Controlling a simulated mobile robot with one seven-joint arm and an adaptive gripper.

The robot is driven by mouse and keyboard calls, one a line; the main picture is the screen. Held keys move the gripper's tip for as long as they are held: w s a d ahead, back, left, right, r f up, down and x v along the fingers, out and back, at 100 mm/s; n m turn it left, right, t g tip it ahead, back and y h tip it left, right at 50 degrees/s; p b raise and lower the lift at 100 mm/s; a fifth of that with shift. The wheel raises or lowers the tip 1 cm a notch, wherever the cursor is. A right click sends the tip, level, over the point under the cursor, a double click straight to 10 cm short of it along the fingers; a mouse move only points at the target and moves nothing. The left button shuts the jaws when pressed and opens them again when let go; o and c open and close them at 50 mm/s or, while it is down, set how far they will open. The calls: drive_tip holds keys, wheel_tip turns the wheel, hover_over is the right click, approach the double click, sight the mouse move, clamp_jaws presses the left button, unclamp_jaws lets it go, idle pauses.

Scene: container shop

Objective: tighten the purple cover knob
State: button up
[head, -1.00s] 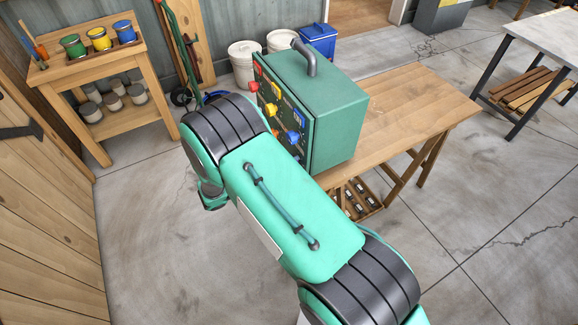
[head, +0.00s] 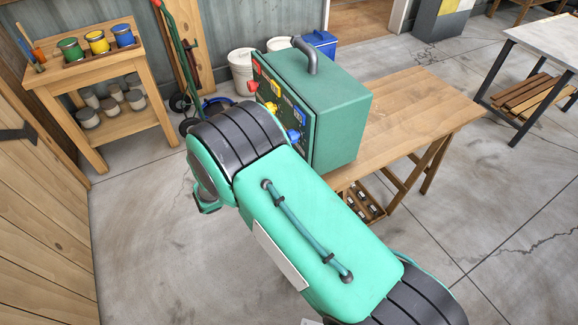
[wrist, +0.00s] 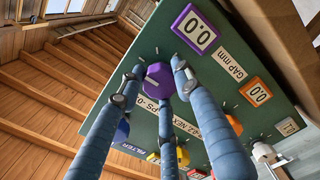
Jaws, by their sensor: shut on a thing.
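The purple knob (wrist: 158,74) is on the dark green panel face of the box in the wrist view. My gripper (wrist: 157,80) has blue padded fingers and is shut on the purple knob, with fingertips on its left, right and lower sides. A purple-framed display (wrist: 195,30) reading 0.0 is beside the knob. In the head view the green box (head: 340,115) stands on the wooden table; my arm hides my gripper and the purple knob there.
Red (head: 252,86), yellow (head: 270,107) and blue (head: 293,135) knobs show on the panel in the head view. An orange-framed display (wrist: 256,92) shows in the wrist view. The wooden table (head: 430,110) is bare right of the box. A paint shelf (head: 85,60) stands at left.

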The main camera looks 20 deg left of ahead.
drive_tip(key=shift+s+f, duration=0.1)
drive_tip(key=shift+f, duration=0.05)
drive_tip(key=shift+d, duration=0.1)
drive_tip(key=o, duration=1.2)
drive_tip(key=v, duration=1.2)
